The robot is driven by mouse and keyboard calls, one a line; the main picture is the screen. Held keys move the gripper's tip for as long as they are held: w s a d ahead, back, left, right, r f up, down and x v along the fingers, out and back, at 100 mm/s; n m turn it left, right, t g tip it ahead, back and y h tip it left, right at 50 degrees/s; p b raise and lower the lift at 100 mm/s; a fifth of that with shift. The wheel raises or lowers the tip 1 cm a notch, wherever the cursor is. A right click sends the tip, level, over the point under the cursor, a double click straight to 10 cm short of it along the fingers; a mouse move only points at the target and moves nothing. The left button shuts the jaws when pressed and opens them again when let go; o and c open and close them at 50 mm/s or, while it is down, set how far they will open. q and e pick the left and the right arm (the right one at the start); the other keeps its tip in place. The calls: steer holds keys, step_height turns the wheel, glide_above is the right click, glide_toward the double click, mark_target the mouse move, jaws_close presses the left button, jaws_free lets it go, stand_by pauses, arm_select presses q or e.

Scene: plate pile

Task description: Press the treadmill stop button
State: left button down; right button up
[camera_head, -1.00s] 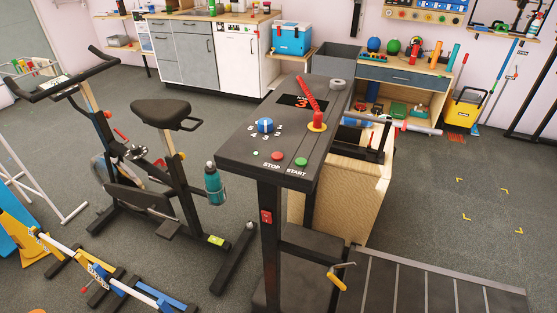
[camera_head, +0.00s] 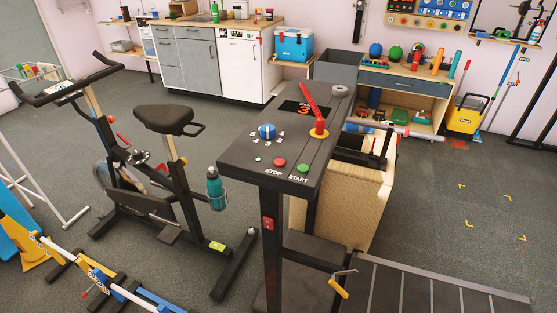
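The treadmill console (camera_head: 240,157) is a dark slab on a dark post, near the middle of the head view. The red stop button (camera_head: 279,163) sits near its front edge, above the word STOP. The green start button (camera_head: 303,168) is just right of it, above the word START. A blue dial (camera_head: 266,131), a small green light (camera_head: 257,159), a red lever (camera_head: 319,126) on a yellow base and a small display (camera_head: 301,107) showing a red 3 are also on the console. Neither of my grippers is in view.
An exercise bike (camera_head: 165,122) with a teal bottle (camera_head: 215,187) stands left of the console. The treadmill belt (camera_head: 415,293) lies at the lower right. A wooden box (camera_head: 335,205) is behind the post. Open floor (camera_head: 440,195) lies to the right.

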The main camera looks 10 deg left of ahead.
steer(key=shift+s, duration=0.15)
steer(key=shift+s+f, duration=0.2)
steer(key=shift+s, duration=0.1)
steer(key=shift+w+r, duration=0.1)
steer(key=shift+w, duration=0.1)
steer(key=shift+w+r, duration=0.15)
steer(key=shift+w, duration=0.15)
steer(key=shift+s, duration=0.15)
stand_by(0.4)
